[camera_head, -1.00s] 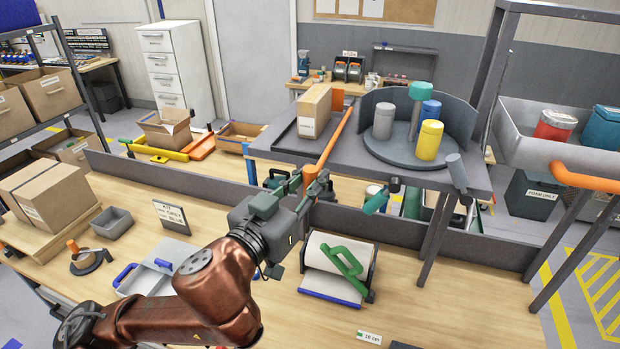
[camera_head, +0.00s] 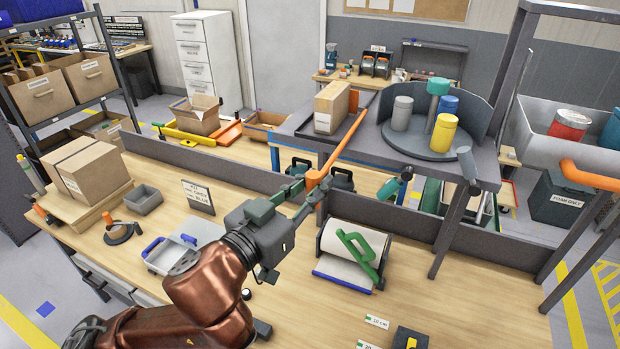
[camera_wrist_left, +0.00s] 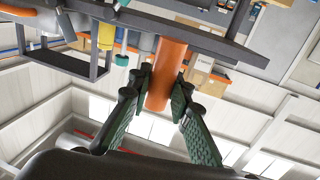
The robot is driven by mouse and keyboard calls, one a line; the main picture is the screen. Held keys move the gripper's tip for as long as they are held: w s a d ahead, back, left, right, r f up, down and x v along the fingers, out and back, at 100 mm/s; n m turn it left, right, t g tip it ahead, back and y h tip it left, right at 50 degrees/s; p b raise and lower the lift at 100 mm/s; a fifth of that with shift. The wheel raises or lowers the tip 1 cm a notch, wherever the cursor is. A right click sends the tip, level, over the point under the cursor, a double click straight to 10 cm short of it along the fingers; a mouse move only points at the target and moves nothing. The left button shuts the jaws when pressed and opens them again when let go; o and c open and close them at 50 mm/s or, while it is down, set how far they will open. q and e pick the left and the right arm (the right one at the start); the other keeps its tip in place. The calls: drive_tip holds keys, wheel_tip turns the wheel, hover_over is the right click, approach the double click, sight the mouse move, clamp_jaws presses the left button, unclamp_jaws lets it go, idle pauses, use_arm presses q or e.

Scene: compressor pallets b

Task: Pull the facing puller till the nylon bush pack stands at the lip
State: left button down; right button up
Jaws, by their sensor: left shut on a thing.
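The facing puller is a long orange rod (camera_head: 347,140) reaching from the front of the raised grey shelf (camera_head: 395,165) back past the right side of a carton. My left gripper (camera_head: 316,188) is shut on its thick orange near end, which also shows between the fingers in the left wrist view (camera_wrist_left: 166,78). The carton (camera_head: 330,107), tall and brown with a white label, stands upright in a lane on the shelf's left; I take it as the nylon bush pack, though its label is unreadable. It stands back from the front lip. An orange piece (camera_head: 353,101) shows behind it. My right gripper is out of view.
A round turntable (camera_head: 430,147) with grey, blue, yellow and green-topped containers stands right of the lane. Below are a low grey partition (camera_head: 235,160), a paper roll holder (camera_head: 350,250) with a green handle, and a blue-handled tray (camera_head: 183,245).

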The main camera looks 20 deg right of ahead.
use_arm(q)
drive_tip(key=c, duration=2.1)
unclamp_jaws()
drive_tip(key=shift+w+d, duration=0.1)
drive_tip(key=shift+d, duration=0.05)
drive_tip(key=shift+o, duration=0.7)
drive_tip(key=shift+d, duration=0.1)
drive_tip(key=shift+o, duration=1.1)
drive_tip(key=shift+a, duration=0.2)
drive_tip(key=v, duration=0.5)
drive_tip(key=shift+s+r, duration=0.25)
drive_tip(key=shift+s, duration=0.35)
drive_tip(key=shift+s+a, duration=0.15)
drive_tip(key=shift+a, duration=0.35)
drive_tip(key=shift+a+f, duration=0.2)
drive_tip(key=shift+a, duration=0.2)
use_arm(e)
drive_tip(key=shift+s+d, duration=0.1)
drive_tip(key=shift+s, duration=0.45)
